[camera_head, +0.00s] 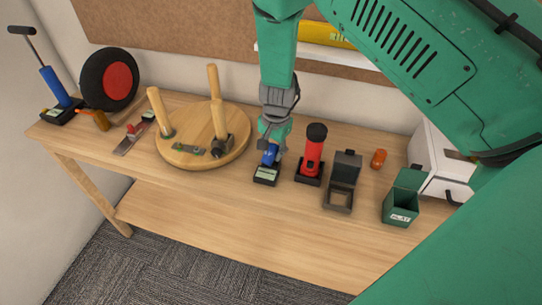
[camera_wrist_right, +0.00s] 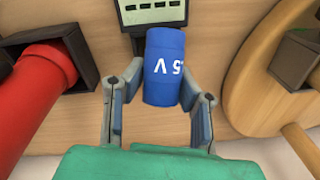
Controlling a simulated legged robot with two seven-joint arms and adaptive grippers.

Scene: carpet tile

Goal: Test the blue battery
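My left gripper is out of view.
A red flashlight (camera_head: 313,150) in a black stand is close right of the gripper. Farther right are an open dark box (camera_head: 340,195), an orange cylinder (camera_head: 379,158) and an open green bin (camera_head: 400,212). A round wooden stool top (camera_head: 185,152) with upright legs is left.

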